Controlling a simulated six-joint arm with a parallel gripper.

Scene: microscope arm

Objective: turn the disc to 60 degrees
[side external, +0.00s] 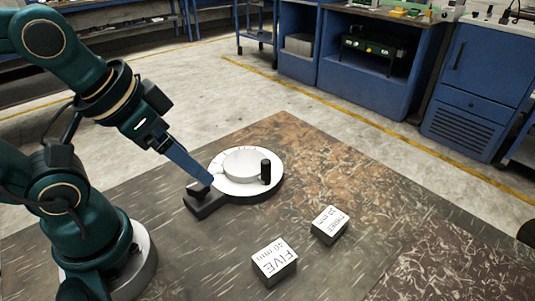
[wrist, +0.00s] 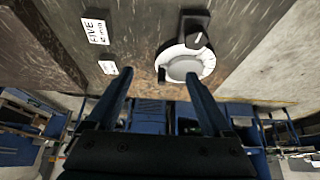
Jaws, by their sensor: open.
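The white disc (side external: 231,185) lies flat on the mat, with a raised round middle (side external: 243,163) and faint marks. An upright black peg (side external: 265,171) stands on its right side in the side view. The disc also shows in the wrist view (wrist: 207,62), with a dark shape, probably the peg (wrist: 161,74), at its edge. In the wrist view the fingertips (wrist: 160,76) stand wide apart.
Two white-topped blocks lie on the mat at the front: one marked FIVE (side external: 274,262) and a smaller one marked THREE (side external: 330,224). The brown mat (side external: 380,200) is clear right of the disc. Blue cabinets (side external: 370,60) stand far back.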

